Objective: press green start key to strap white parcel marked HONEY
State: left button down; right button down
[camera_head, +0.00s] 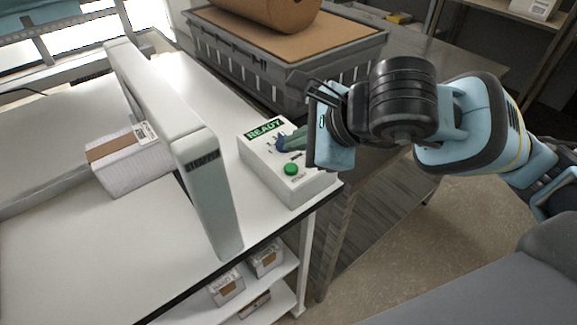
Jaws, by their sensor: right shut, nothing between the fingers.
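The white parcel (135,172) lies on the white strapping table, under the grey arch (190,150). It has a brown band across it and a small label on its top; I cannot read a name on it. The white control box (300,190) stands to the right of the arch, with a lit green READY display (265,128). The round green key (291,169) is on its near end. My right gripper (281,143) is shut and empty, its tips over the box's top, behind the green key and apart from it. My left gripper is not in view.
A grey crate (330,67) with a brown board and a brown roll (270,8) stands behind the box. Small parcels (226,287) lie on a shelf below the table. The tabletop (90,250) in front of the parcel is clear.

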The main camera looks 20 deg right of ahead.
aim_at(297, 172)
notch_tip(297, 172, down, 2)
jog(key=shift+f+b, duration=0.1)
jog(key=shift+b, duration=0.3)
jog(key=shift+f, duration=0.15)
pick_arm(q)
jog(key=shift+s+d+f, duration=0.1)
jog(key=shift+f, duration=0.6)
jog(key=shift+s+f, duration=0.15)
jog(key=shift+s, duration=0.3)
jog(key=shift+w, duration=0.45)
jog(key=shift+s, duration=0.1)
pick_arm(e)
jog(key=shift+f+b, duration=0.45)
jog(key=shift+b, duration=0.05)
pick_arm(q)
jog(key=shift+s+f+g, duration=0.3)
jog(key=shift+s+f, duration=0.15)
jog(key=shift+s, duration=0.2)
